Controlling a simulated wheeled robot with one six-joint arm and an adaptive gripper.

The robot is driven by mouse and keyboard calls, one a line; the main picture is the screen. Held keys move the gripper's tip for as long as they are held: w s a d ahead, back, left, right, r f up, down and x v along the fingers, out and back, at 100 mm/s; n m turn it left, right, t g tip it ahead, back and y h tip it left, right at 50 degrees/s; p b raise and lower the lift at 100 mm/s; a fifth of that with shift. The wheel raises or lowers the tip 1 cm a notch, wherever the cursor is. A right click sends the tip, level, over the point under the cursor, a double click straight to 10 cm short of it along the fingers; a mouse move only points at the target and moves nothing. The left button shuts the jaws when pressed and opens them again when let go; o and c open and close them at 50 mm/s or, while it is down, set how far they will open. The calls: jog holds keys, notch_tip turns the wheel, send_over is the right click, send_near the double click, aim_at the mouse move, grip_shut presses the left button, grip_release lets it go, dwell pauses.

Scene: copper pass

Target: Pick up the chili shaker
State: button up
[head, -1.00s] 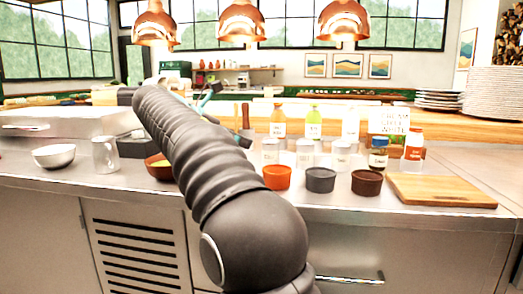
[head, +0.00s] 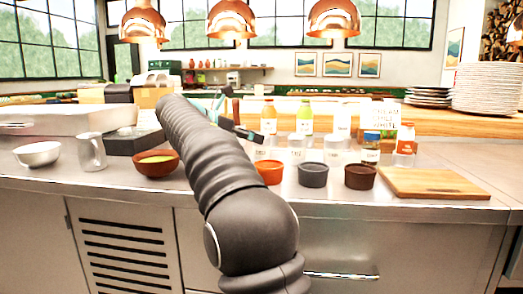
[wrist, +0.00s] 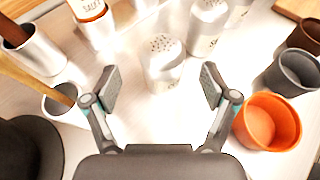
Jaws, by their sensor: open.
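A row of clear shakers with pale perforated tops stands on the counter, and I cannot read which is the chili shaker. In the wrist view the nearest shaker (wrist: 163,66) stands upright just beyond and between my fingers, untouched. A second shaker (wrist: 206,28) stands behind it to the right. In the head view, shakers (head: 297,150) (head: 333,151) stand behind the small cups. A jar with an orange-red label (head: 405,146) stands further right. My gripper (wrist: 160,84) is open and empty; in the head view my arm partly hides it.
An orange cup (wrist: 267,122) is close beside my right finger, with a grey cup (wrist: 297,72) beyond. Utensil holders (wrist: 60,101) stand at the left. A brown bowl (head: 156,163) and a cutting board (head: 433,184) flank the group.

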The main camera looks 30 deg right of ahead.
jog(key=x, duration=0.5)
jog(key=shift+s+b, duration=0.15)
jog(key=shift+b, duration=0.25)
jog(key=shift+a, duration=0.1)
jog(key=c, duration=1.3)
